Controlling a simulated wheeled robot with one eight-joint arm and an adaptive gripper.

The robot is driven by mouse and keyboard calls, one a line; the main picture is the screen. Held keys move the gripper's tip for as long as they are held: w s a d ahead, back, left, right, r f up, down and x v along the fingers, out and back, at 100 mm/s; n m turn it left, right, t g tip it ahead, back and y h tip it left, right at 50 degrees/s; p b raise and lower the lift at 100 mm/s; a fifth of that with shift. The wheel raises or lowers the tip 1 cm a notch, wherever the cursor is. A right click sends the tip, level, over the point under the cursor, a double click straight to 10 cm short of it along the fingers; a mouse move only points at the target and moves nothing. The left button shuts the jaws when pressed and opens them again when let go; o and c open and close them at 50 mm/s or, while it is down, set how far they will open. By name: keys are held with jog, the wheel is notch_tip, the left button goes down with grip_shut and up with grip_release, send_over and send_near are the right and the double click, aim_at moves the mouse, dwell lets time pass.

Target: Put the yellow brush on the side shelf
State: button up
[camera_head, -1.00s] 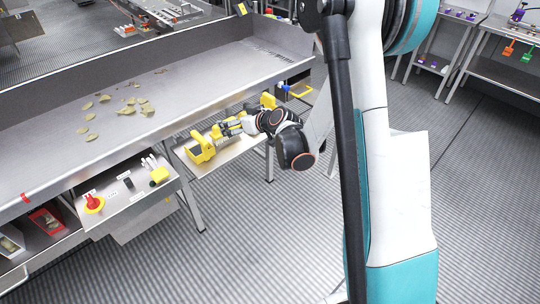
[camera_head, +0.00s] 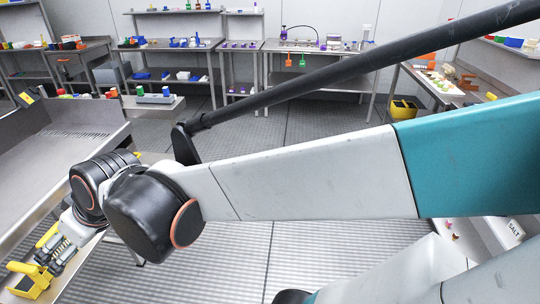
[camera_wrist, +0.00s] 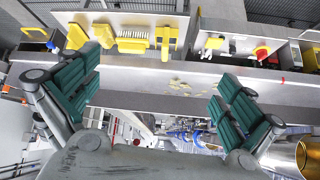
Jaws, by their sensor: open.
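My gripper (camera_wrist: 155,75) is open, its teal fingers spread wide in the wrist view, with nothing seen held between them. Beyond it, several yellow tools lie on a grey shelf (camera_wrist: 205,20). A T-shaped yellow tool (camera_wrist: 166,38), which looks like a brush, hangs or lies near the middle. In the head view, my gripper (camera_head: 52,254) is at the lower left, close to a yellow tool (camera_head: 30,280); contact is unclear.
A long steel trough (camera_head: 30,165) runs along the left. A red knob on a yellow base (camera_wrist: 262,51) shows at upper right in the wrist view. Steel benches (camera_head: 170,45) with small items stand at the back. The floor (camera_head: 330,245) beside my arm is clear.

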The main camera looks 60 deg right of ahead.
jog(key=s+d+m+g+h, duration=0.1)
jog(key=s, duration=0.9)
jog(key=shift+s+d+f+h, duration=0.15)
jog(key=shift+d+f+h, duration=0.15)
jog(key=shift+f, duration=0.15)
dwell(1.5)
